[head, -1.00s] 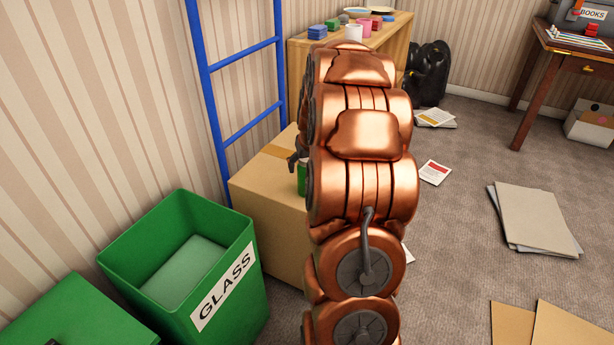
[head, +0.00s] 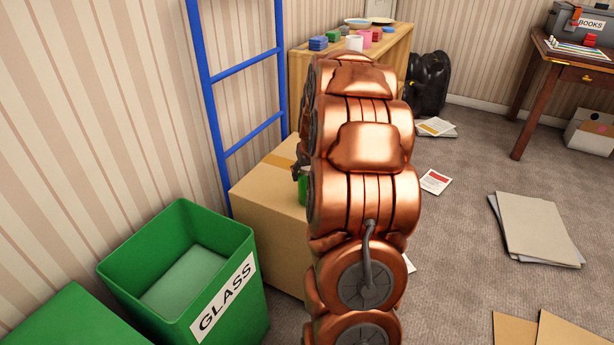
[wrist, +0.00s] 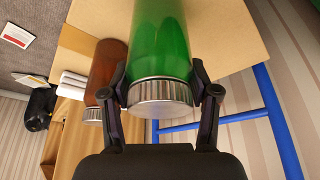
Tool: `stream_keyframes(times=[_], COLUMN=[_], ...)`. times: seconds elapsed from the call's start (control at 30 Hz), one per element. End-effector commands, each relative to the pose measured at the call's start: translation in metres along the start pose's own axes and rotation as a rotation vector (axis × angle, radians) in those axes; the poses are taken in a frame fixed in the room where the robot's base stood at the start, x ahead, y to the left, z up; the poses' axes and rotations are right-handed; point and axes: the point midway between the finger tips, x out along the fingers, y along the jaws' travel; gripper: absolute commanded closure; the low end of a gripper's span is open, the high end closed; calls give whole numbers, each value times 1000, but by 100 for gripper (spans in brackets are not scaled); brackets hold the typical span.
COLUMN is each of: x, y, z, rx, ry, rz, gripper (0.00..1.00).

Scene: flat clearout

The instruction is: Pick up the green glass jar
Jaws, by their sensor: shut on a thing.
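The green glass jar (wrist: 160,40) with a silver metal lid (wrist: 160,97) fills the top middle of the wrist view. My gripper (wrist: 162,82) is shut on it, with one finger on each side at the lid end. In the head view a small strip of the green jar (head: 303,188) shows beside my arm, above the cardboard box (head: 262,232). My arm hides the rest. The jar's far end is out of the wrist view, so I cannot tell whether it touches the box.
A brown jar (wrist: 106,75) with a metal lid stands close beside the green one. A blue ladder (head: 243,64) leans at the wall behind the box. An open green GLASS bin (head: 195,275) stands front left. Papers (head: 537,228) lie on the carpet at right.

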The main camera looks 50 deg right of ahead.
Motion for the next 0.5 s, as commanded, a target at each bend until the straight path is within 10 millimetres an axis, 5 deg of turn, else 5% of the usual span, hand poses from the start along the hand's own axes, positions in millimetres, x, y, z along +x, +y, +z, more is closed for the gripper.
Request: stream_keyframes(times=[0.27, 0.5], x=[-31, -36], y=[0, -9], z=[-13, 7], rx=[0, -1], ry=[5, 0], rz=[1, 0], gripper=[86, 86])
